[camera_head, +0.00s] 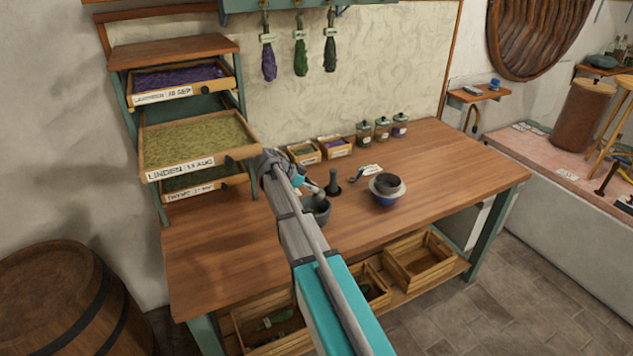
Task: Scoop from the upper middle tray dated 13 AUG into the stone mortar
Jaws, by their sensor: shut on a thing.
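The upper middle tray (193,143), labelled LINDEN 13 AUG, is in the rack at the left, drawn forward and full of yellow-green herb. A grey stone mortar (319,212) stands on the bench, partly hidden behind my arm. A dark pestle (333,183) stands upright just beyond it. My gripper (308,184) is small and partly hidden by my wrist, above the bench, right of the tray and close to the mortar. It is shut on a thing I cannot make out. A small dark utensil (356,176) lies on the bench beside a white label.
A purple tray (180,82) is above and a darker THYME tray (200,185) below. Small boxes (335,148) and jars (382,129) line the back. The bench's right end is clear.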

